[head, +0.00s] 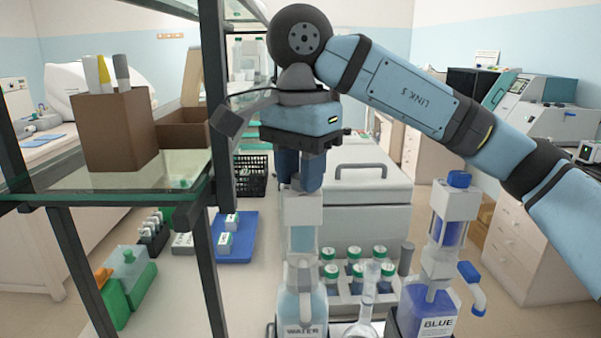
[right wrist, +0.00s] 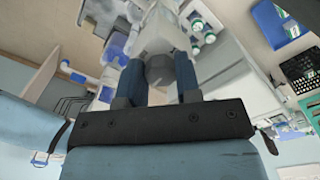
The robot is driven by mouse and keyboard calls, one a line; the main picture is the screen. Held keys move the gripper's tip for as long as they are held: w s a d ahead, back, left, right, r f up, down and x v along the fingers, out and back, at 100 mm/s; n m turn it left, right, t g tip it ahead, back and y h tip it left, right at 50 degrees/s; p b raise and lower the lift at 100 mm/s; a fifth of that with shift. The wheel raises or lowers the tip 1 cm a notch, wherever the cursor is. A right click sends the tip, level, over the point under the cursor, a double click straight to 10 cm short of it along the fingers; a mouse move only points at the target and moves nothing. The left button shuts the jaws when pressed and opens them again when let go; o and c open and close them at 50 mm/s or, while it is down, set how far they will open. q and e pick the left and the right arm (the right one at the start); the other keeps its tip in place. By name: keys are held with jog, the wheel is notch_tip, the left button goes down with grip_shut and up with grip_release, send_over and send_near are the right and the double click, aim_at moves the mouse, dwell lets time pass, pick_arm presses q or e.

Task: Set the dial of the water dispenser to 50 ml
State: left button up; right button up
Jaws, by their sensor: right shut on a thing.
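The water dispenser (head: 301,272) stands upright at the front middle, a clear bottle of pale blue liquid labelled WATER with a white upper body. My right gripper (head: 300,180) points straight down onto its top. In the right wrist view the two blue fingers (right wrist: 158,68) are shut on the grey dial (right wrist: 158,74), one finger on each side. In the head view the fingers hide the dial, and I cannot read any volume mark. My left gripper is not in view.
A shelf post (head: 208,270) rises on the left near a blue tray (head: 240,246).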

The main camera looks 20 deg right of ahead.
jog(key=shift+m, duration=0.5)
jog(key=o, duration=0.9)
jog(key=shift+r, duration=0.1)
notch_tip(320, 180, up, 14)
jog(key=shift+f+p, duration=0.2)
jog(key=shift+p, duration=0.85)
